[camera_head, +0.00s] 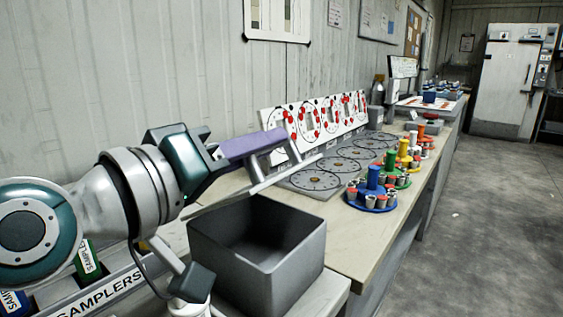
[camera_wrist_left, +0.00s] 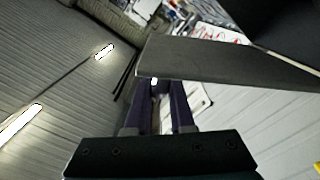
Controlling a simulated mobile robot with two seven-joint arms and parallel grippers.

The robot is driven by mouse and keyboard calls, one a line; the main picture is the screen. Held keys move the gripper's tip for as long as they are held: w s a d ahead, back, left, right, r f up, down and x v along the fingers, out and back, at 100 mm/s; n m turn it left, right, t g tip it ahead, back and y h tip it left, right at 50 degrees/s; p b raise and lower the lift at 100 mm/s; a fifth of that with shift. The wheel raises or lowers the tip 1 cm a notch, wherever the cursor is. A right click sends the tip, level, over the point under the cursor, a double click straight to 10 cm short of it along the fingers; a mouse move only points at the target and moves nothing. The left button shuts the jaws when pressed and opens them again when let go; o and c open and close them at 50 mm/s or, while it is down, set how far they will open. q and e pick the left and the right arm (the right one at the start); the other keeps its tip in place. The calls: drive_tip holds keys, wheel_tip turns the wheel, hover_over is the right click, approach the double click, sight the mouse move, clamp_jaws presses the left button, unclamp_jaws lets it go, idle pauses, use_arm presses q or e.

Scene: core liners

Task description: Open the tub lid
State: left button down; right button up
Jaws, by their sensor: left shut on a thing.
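The tub is a dark grey square box (camera_head: 300,255) at the lower middle of the head view. Its top is open and the dark inside shows. My left gripper (camera_head: 282,145), with purple fingers, is above and behind the tub. It also shows in the left wrist view (camera_wrist_left: 166,88), where its fingers are shut on a flat dark grey plate, which looks like the tub lid (camera_wrist_left: 220,60). In the head view a thin grey slab, apparently this lid (camera_head: 287,173), shows nearly edge-on and tilted below the fingers. Whether it still touches the tub, I cannot tell.
A long bench (camera_head: 365,240) runs away to the right. It carries a grey board with circles (camera_head: 330,172), a white panel with red dots (camera_head: 318,115) and coloured round stands such as the blue one (camera_head: 373,190). A rack labelled SAMPLERS (camera_head: 100,298) is at left. The floor at right is clear.

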use_arm(q)
drive_tip(key=w+a+r+n+b, duration=0.3)
drive_tip(key=w+a+n, duration=0.4)
drive_tip(key=a+n, duration=0.3)
drive_tip(key=shift+w+a+r+n, duration=0.25)
drive_tip(key=shift+w+r+n, duration=0.1)
drive_tip(key=shift+n, duration=0.25)
drive_tip(key=c, duration=0.8)
unclamp_jaws()
drive_tip(key=shift+f, duration=0.1)
drive_tip(key=shift+s, duration=0.1)
drive_tip(key=v, duration=1)
